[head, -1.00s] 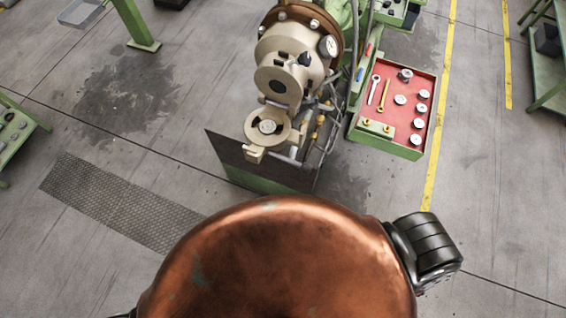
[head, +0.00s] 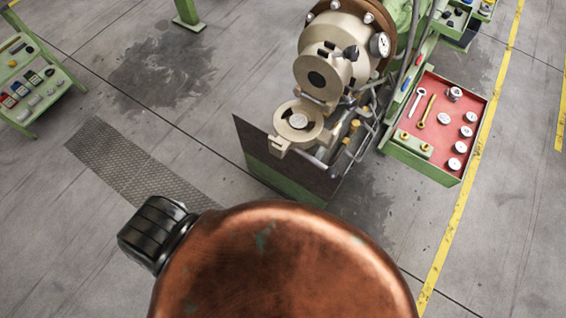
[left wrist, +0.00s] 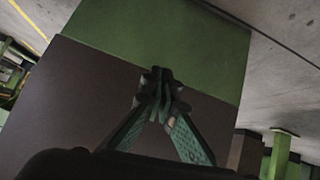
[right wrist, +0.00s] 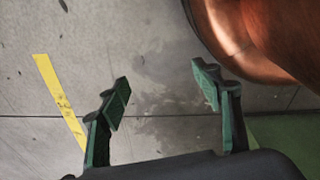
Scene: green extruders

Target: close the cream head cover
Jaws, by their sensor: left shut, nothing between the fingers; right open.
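The cream head cover (head: 298,121) is a round plate with a pale disc in its middle. It is swung open below and to the left of the cream extruder head (head: 325,68), whose round end shows a dark opening. My left gripper (left wrist: 160,85) is shut and empty, with its fingertips together in front of a dark brown and green panel. My right gripper (right wrist: 163,85) is open and empty above bare floor. Neither gripper shows in the head view, and the cover is in neither wrist view.
A dark panel (head: 287,160) with a green lower edge stands below the cover. Hoses and brass fittings (head: 352,126) crowd its right side. A red-lined tool tray (head: 446,100) is at the right. A green cart (head: 32,85) stands far left.

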